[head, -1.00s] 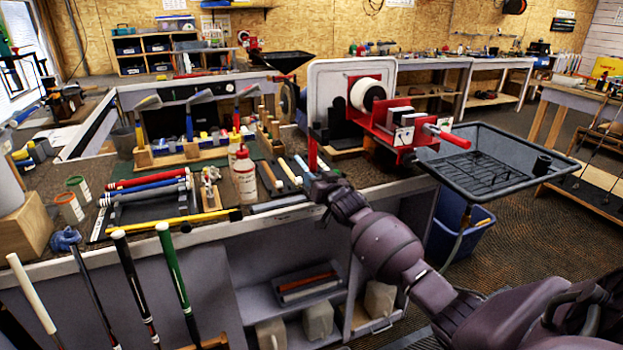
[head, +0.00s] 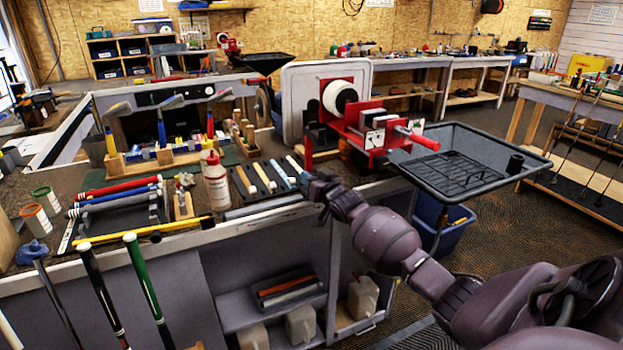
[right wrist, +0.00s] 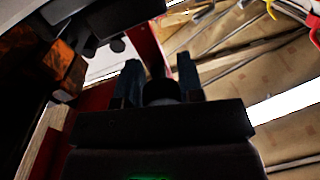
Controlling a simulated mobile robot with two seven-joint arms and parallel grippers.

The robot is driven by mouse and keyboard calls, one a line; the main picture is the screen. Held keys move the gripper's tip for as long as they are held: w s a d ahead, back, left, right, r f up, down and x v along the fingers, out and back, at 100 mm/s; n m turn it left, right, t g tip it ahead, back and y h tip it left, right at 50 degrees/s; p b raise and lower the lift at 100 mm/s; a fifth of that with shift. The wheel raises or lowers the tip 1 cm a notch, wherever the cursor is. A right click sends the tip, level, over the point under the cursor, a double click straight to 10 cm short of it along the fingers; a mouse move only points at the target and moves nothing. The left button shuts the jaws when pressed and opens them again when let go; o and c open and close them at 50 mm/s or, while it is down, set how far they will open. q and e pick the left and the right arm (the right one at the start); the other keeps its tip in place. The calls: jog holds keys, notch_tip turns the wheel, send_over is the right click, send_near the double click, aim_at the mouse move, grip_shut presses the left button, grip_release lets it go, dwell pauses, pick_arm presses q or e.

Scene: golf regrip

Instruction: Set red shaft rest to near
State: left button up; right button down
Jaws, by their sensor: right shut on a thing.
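The red shaft rest (head: 308,152) shows as a narrow upright red piece at the left end of the red machine, at the bench's front edge. My right gripper (head: 308,181) is at its lower end, with its fingertips small in the head view. In the right wrist view the two fingers (right wrist: 158,88) are closed on either side of a dark round knob (right wrist: 161,91), with a red panel (right wrist: 146,45) just beyond. How the knob joins the rest is hidden. My left gripper is not in view.
The red machine with a white tape roll (head: 340,97) stands right of the rest. A grey tray (head: 470,160) sticks out at the right. Upright clubs (head: 148,285) stand at the front left.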

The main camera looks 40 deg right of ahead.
jog(key=c, duration=0.8)
grip_release()
jog(key=s, duration=0.3)
jog(key=s+a, duration=0.1)
jog(key=s, duration=0.3)
jog(key=s+p, duration=0.1)
jog(key=s, duration=0.2)
jog(key=shift+s+a, duration=0.15)
jog(key=shift+s, duration=0.2)
